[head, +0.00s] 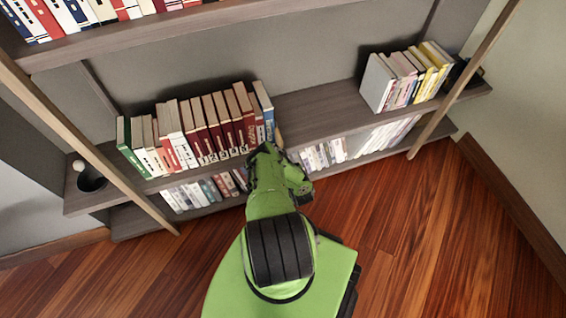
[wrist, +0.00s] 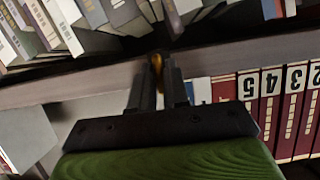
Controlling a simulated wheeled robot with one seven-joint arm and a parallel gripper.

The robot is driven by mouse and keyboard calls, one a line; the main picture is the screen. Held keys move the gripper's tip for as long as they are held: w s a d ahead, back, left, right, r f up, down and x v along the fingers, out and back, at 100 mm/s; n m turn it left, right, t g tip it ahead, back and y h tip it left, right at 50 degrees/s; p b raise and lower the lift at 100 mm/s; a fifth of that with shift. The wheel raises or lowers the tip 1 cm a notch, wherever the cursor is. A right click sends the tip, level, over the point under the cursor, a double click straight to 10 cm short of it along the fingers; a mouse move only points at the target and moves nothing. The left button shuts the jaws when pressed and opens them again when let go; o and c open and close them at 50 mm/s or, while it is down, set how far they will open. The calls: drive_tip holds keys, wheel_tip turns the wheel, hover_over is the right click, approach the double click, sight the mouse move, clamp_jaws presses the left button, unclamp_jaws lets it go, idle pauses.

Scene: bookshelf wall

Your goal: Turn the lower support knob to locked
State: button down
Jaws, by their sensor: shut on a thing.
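A small brass-coloured knob (wrist: 157,62) shows between my fingertips in the wrist view, at the edge of a grey-brown shelf board. My gripper (wrist: 159,72) is shut on it, with a dark finger on each side. Most of the knob is hidden by the fingers, and I cannot tell which way it is turned. In the head view my gripper (head: 268,150) reaches the front edge of the middle shelf (head: 310,122), just right of the row of books. The knob is not clear in that view.
A row of books (head: 205,128) stands left of my gripper, and a second group (head: 405,75) stands at the right. More books (head: 325,153) fill the bottom shelf. Slanted wooden posts (head: 90,145) flank the shelves. A dark cup (head: 91,180) sits at the left end.

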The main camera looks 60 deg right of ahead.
drive_tip(key=c, duration=1.2)
unclamp_jaws()
drive_tip(key=b+v, duration=0.2)
drive_tip(key=v, duration=1)
